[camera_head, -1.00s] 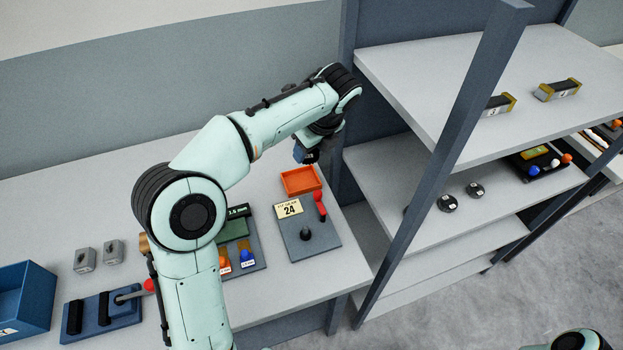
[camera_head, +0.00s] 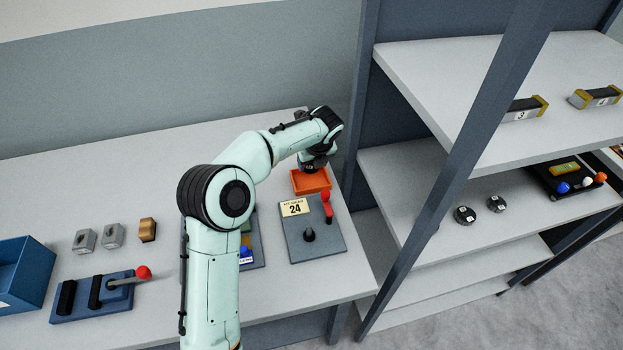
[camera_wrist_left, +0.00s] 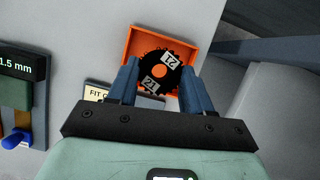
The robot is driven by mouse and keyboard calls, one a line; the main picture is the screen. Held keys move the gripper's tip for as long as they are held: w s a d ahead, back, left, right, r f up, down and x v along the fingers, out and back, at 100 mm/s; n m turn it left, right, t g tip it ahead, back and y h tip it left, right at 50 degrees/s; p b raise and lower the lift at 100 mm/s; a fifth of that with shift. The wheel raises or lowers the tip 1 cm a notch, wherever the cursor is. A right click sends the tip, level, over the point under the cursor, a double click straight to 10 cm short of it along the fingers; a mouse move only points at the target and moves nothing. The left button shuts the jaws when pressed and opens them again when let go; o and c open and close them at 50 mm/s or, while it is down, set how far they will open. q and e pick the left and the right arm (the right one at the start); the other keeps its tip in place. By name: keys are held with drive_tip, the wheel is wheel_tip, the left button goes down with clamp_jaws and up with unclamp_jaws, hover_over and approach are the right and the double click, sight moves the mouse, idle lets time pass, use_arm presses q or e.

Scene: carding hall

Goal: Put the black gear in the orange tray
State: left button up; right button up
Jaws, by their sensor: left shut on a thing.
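The black gear (camera_wrist_left: 160,74) is a toothed disc with white number labels. In the left wrist view it sits between the fingers of my left gripper (camera_wrist_left: 158,70), which is shut on it. The orange tray (camera_wrist_left: 133,41) frames the gear there; whether the gear touches its floor I cannot tell. In the head view my left gripper (camera_head: 314,164) is right over the orange tray (camera_head: 312,189) at the back right of the table. The gear is hidden in that view. My right gripper is not in view.
A grey fixture with a "24" sign (camera_head: 295,208), a peg and a red lever (camera_head: 327,206) stands just in front of the tray. Shelving (camera_head: 455,150) rises to the right. A blue bin (camera_head: 22,275) and a red-knobbed lever block (camera_head: 100,298) are at left.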

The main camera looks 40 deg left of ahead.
sight(313, 172)
use_arm(q)
drive_tip(key=shift+f+b, duration=0.45)
drive_tip(key=shift+f, duration=2.7)
drive_tip(key=shift+f, duration=0.2)
drive_tip(key=o, duration=1.1)
drive_tip(key=shift+o, duration=0.2)
drive_tip(key=shift+r, duration=0.1)
drive_tip(key=shift+r, duration=0.25)
drive_tip(key=v, duration=1.1)
drive_tip(key=shift+s+d+r+p, duration=0.15)
drive_tip(key=shift+r+p, duration=0.1)
drive_tip(key=shift+p, duration=0.2)
